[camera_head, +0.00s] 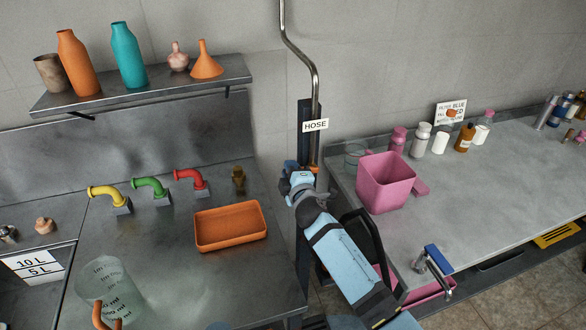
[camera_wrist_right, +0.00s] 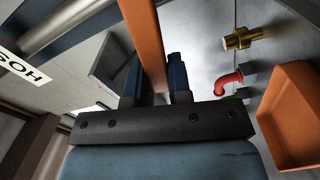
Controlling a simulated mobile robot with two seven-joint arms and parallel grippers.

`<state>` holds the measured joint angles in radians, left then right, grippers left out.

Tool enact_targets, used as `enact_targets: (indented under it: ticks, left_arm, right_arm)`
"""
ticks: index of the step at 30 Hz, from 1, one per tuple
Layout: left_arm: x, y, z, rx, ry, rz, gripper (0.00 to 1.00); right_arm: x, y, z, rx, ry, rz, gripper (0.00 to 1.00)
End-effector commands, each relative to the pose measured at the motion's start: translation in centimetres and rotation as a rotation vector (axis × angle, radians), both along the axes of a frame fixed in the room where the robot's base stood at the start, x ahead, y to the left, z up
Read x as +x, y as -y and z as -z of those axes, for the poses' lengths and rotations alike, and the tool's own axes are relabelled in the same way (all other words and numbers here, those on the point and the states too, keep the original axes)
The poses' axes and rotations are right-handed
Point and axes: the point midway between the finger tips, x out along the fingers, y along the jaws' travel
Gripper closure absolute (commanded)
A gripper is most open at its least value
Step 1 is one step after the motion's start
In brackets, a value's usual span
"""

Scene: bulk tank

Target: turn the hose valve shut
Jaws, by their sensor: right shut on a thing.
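The HOSE sign (camera_head: 315,125) is on the wall post, over the metal pipe (camera_head: 313,70) that comes down the wall. It also shows at the left edge of the right wrist view (camera_wrist_right: 22,70). My right gripper (camera_head: 299,172) is just below the sign. In the right wrist view its two dark fingers (camera_wrist_right: 158,80) are shut on an orange bar, the hose valve's handle (camera_wrist_right: 145,40), one finger on each side. The valve body is mostly hidden by my gripper. My left gripper is not in view.
An orange tray (camera_head: 230,244) and red (camera_head: 192,180), green and yellow taps are on the left counter. A pink bin (camera_head: 384,182) and several bottles stand on the right counter. A clear measuring jug (camera_head: 108,285) is at the lower left. A shelf (camera_head: 150,89) holds bottles and a funnel.

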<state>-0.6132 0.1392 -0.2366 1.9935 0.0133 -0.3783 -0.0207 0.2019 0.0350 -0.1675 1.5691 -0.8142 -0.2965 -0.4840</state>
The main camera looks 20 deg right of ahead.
Motion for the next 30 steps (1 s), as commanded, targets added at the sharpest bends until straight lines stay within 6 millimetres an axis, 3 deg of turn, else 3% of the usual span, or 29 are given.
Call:
enact_targets:
  ticks: [12, 30]
  left_arm:
    - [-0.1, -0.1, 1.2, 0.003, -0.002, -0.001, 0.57]
    - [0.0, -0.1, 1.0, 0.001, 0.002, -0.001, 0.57]
  right_arm:
    - [0.0, -0.1, 1.6, -0.209, -0.012, 0.001, 1.00]
    - [0.0, -0.1, 1.7, -0.245, -0.014, 0.001, 1.00]
